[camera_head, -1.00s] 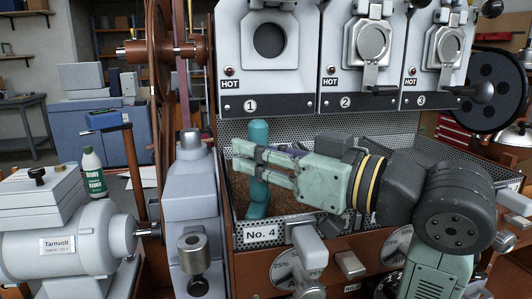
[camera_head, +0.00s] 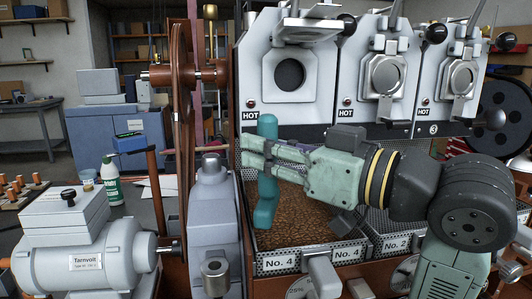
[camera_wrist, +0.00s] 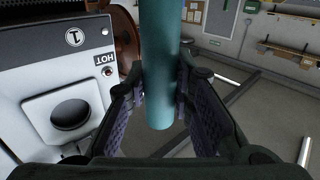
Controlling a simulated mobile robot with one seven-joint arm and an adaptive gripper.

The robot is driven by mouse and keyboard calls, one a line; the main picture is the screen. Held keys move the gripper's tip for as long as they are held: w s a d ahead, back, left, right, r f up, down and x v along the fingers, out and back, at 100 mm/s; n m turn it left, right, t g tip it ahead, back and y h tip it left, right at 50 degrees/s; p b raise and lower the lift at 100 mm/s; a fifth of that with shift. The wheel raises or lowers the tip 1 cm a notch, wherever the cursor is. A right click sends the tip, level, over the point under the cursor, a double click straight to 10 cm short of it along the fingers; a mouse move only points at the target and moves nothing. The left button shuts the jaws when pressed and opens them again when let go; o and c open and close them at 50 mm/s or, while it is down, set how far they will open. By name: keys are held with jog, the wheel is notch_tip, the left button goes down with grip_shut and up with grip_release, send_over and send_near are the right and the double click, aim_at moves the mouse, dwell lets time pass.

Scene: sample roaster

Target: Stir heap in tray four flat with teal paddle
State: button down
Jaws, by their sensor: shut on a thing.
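My gripper (camera_head: 270,157) is shut on the teal paddle (camera_head: 267,188) and holds it upright over the left part of tray four (camera_head: 281,264). The paddle also shows between the fingers in the wrist view (camera_wrist: 160,70). Its lower end reaches down to the brown beans (camera_head: 310,222) at the tray's left side; I cannot tell how deep it sits. Tray four is a perforated metal tray with No. 4 labels on its front. The beans spread over its floor, and my arm hides part of them.
The roaster front with HOT labels (camera_head: 289,70) rises behind the tray, an open round port in it. Tray two (camera_head: 395,245) adjoins on the right. A grey column (camera_head: 212,215) and the Tarnvolt motor (camera_head: 90,252) stand to the left. A handle (camera_head: 322,275) juts out in front.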

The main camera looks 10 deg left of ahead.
jog(key=shift+d+r, duration=0.15)
jog(key=shift+r, duration=0.15)
jog(key=shift+s+d+r+p, duration=0.2)
jog(key=shift+s+d+p, duration=0.1)
jog(key=shift+s, duration=0.2)
jog(key=s+d+r+p, duration=0.1)
jog(key=s+d, duration=0.2)
jog(key=s, duration=0.4)
jog(key=shift+s+d+r, duration=0.15)
jog(key=shift+d+r, duration=0.05)
jog(key=shift+r, duration=0.1)
